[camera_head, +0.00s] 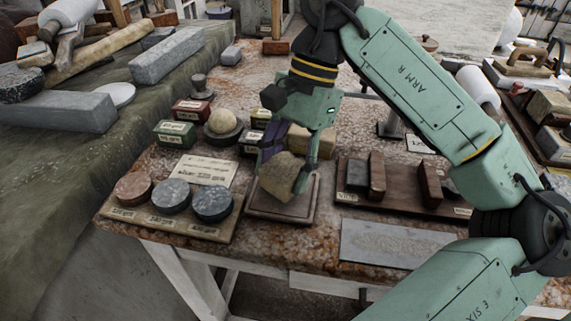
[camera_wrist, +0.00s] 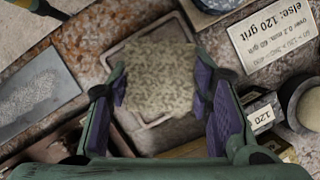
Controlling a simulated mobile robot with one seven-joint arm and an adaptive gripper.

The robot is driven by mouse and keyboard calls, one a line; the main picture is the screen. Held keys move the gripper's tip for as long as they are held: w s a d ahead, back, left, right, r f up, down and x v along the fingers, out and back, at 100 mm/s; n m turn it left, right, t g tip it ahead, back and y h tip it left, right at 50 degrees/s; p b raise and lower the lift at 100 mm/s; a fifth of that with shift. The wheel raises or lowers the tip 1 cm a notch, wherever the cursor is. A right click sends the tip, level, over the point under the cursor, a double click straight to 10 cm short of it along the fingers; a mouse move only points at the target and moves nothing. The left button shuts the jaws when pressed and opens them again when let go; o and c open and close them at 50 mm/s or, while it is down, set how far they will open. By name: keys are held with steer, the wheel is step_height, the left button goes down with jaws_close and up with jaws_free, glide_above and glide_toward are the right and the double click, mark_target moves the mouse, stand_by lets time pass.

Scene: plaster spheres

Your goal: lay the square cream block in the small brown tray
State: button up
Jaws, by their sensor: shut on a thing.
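The square cream block (camera_head: 285,178) is speckled and sits between the fingers of my gripper (camera_head: 285,168). In the wrist view the block (camera_wrist: 160,78) is held between the two purple pads of my gripper (camera_wrist: 163,95). My gripper is shut on it. The small brown tray (camera_head: 308,216) lies below the block on the stone table, and the block covers much of it. In the wrist view the rim of the tray (camera_wrist: 118,53) shows around the block. I cannot tell whether the block touches the tray floor.
A board with round stone discs (camera_head: 171,199) lies left of the tray. A paper card (camera_head: 206,170) lies behind it. A dark rack with upright brown blocks (camera_head: 376,178) stands to the right. A grey flat slab (camera_head: 395,243) lies at the front right. Small boxes and a cream ball (camera_head: 222,121) stand behind.

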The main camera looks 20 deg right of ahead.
steer(key=shift+d+b+x, duration=0.25)
steer(key=shift+b+x, duration=0.9)
steer(key=shift+x, duration=0.25)
steer(key=shift+w+f, duration=0.1)
steer(key=o, duration=1.5)
steer(key=shift+a, duration=0.1)
steer(key=shift+r+p, duration=0.5)
steer(key=shift+r, duration=0.15)
steer(key=shift+p+v, duration=1.1)
steer(key=shift+v, duration=0.15)
steer(key=shift+a+r, duration=0.1)
steer(key=shift+r, duration=0.2)
